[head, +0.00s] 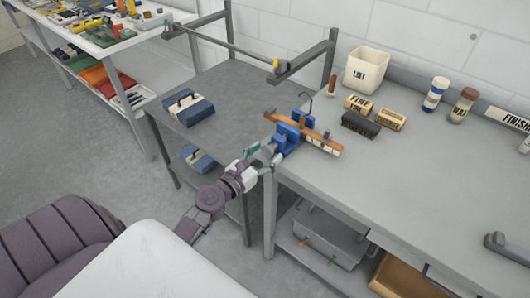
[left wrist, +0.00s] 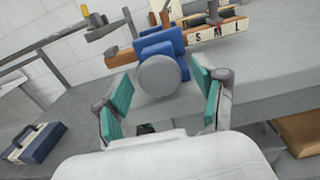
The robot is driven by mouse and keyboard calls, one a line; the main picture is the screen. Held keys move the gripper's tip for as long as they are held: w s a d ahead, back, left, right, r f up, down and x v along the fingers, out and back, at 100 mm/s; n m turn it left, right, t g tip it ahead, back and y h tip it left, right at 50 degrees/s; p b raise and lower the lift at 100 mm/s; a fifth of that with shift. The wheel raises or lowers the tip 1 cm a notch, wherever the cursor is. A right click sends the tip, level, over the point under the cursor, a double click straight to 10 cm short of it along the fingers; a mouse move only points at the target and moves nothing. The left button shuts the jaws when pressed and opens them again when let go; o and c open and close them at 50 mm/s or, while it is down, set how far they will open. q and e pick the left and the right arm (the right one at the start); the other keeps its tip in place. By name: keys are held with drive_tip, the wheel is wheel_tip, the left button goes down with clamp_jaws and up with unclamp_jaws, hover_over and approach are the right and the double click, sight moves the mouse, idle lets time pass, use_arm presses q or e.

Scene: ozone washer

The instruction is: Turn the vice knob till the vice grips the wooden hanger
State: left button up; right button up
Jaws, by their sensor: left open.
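The blue vice (head: 291,134) is at the left front corner of the grey workbench. Its round grey knob (left wrist: 159,75) faces my left wrist camera. The wooden hanger (head: 312,133) lies across the vice, between its blue jaws; whether the jaws touch it I cannot tell. A white strip with the letters S, M, L (left wrist: 218,33) shows along its front in the left wrist view. My left gripper (left wrist: 160,95) is open, with its teal-padded fingers on either side of the knob and apart from it. In the head view my left gripper (head: 262,156) is at the knob end. My right gripper is not in view.
A white lint bin (head: 367,69), labelled blocks (head: 359,104), a dark brush (head: 360,124) and bottles (head: 435,94) stand on the bench behind the hanger. A lower grey table (head: 225,95) with a blue case (head: 188,108) is at the left.

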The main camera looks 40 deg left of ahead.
use_arm(q)
drive_tip(key=shift+c, duration=0.4)
drive_tip(key=c, duration=1.1)
drive_tip(key=shift+o, duration=0.2)
drive_tip(key=shift+m, duration=0.3)
